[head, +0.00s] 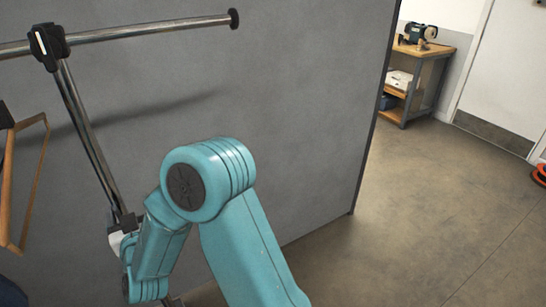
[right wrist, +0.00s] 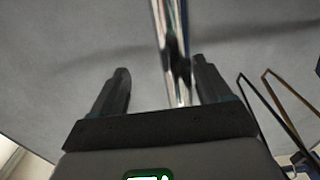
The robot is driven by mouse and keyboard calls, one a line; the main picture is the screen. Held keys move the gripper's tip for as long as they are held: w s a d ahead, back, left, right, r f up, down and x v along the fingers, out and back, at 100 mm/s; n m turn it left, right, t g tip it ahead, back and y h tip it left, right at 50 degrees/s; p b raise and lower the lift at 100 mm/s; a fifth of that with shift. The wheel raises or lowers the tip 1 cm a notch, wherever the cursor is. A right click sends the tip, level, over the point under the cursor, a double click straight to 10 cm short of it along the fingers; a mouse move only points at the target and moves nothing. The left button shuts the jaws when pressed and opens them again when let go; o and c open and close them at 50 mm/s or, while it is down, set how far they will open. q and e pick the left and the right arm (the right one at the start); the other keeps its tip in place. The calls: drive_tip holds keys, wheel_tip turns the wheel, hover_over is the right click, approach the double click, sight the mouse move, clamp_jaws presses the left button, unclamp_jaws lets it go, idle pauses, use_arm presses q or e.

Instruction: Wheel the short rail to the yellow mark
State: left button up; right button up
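The short rail (head: 150,34) is a chrome bar with a black end cap, a black clamp and a slanting chrome post (head: 85,125). My right gripper (head: 122,224) is at the lower part of the post, at the end of my teal arm. In the right wrist view, the post (right wrist: 170,25) runs between the two dark fingers of my right gripper (right wrist: 161,68). The fingers are apart, with gaps on both sides of the post. The rail's base and wheels are hidden or out of frame. No yellow mark shows. My left gripper is not in view.
A grey partition (head: 290,110) stands behind the rail and ends at the right. A thin wooden frame (head: 41,165) is at the left edge. Bare floor (head: 410,220) lies open at right, with a workbench (head: 420,52), a door and an orange object (head: 540,173) beyond.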

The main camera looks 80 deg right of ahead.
drive_tip(key=shift+s+d+b, duration=1.7)
drive_tip(key=shift+s+d, duration=5.3)
drive_tip(key=shift+s, duration=1.2)
drive_tip(key=shift+s+d+b, duration=1.7)
drive_tip(key=shift+s+d, duration=5.25)
drive_tip(key=shift+s, duration=1.2)
drive_tip(key=w+a+v, duration=0.1)
drive_tip(key=v, duration=1.1)
drive_tip(key=shift+w, duration=0.1)
